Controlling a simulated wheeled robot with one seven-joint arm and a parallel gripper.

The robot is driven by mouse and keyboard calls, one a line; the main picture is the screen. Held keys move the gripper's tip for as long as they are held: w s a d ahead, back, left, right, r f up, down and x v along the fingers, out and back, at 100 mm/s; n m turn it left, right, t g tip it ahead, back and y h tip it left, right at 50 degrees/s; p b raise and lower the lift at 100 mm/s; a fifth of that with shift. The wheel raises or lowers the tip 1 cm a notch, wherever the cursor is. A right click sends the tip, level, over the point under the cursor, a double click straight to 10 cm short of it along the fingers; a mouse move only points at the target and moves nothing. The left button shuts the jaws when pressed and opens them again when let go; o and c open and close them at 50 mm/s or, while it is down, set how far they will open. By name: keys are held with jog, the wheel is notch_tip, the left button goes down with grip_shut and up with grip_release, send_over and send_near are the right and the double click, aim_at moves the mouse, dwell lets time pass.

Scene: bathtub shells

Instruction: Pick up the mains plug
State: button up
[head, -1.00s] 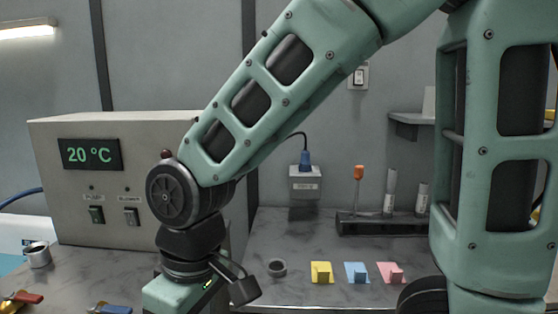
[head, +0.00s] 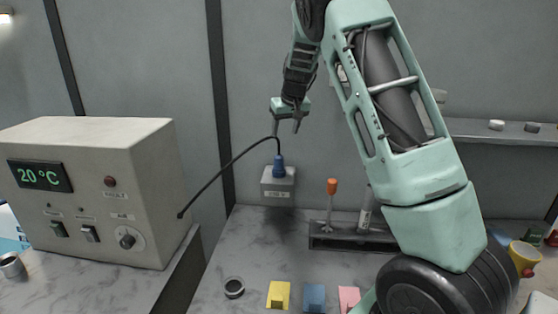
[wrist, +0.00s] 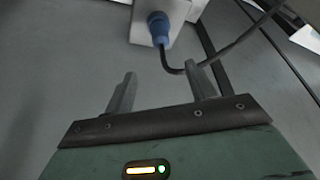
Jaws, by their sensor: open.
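The mains plug (head: 278,166) is blue, with a dark cable, and sits upright in the top of a pale grey socket box (head: 278,187) on the back wall. In the wrist view the blue plug (wrist: 160,27) shows at the top, beyond the fingertips, with its cable curving to the right. My gripper (head: 287,128) points down above the plug in the head view, apart from it. In the wrist view my gripper (wrist: 163,80) has its two fingers spread, with nothing between them.
The cable runs to a beige control box (head: 100,190) reading 20 °C. A dark rack (head: 350,238) holds an orange-handled tool (head: 332,195). A small cup (head: 234,288) and yellow (head: 279,295), blue (head: 314,297) and pink blocks (head: 348,299) stand in front.

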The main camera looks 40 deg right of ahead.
aim_at(279, 155)
jog(key=p+x, duration=0.2)
jog(key=x, duration=0.5)
jog(key=shift+w+f, duration=0.1)
jog(key=shift+f, duration=0.05)
jog(key=shift+w+f+p, duration=0.25)
jog(key=shift+f+p, duration=0.2)
jog(key=shift+p, duration=0.45)
jog(key=shift+p+x, duration=1.05)
jog(key=shift+x, duration=1.05)
jog(key=c, duration=1.1)
